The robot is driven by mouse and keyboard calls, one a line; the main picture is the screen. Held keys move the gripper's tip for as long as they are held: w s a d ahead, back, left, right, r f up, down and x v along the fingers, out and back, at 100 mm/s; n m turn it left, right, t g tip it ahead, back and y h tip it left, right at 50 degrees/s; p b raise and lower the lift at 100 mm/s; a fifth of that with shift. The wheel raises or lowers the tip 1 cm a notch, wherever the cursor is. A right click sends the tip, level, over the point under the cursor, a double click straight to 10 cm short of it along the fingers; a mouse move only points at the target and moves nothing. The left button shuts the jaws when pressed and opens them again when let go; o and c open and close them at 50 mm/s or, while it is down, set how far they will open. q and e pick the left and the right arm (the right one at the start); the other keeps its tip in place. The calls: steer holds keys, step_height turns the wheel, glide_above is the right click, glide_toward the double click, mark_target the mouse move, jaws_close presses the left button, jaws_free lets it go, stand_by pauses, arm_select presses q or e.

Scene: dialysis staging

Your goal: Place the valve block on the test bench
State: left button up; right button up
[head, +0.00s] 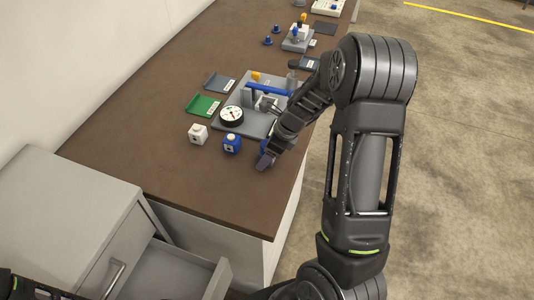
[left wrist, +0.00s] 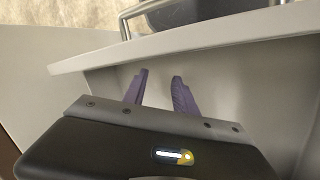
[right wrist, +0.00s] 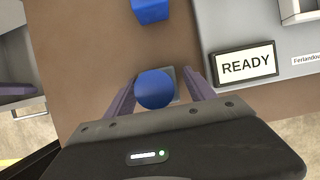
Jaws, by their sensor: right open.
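A blue round-topped piece on a grey square base (right wrist: 154,89) sits between the fingers of my right gripper (right wrist: 160,78), which is open around it. In the head view, my right gripper (head: 265,161) is low at the bench's near right part and mostly hides this piece. A blue block (head: 232,143) with a pale face stands to its left; a blue block also shows at the top of the right wrist view (right wrist: 150,10). I cannot tell which one is the valve block. My left gripper (left wrist: 160,76) is open and empty by a pale grey drawer.
A READY sign (right wrist: 245,63) is right of my right gripper. A grey cabinet (head: 60,215) has its drawer (head: 180,275) open.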

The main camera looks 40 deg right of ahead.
steer(key=shift+d+r, duration=0.1)
steer(key=shift+r, duration=0.35)
steer(key=p+v, duration=0.2)
steer(key=v, duration=0.9)
steer(key=shift+s+r, duration=0.15)
steer(key=shift+s, duration=0.05)
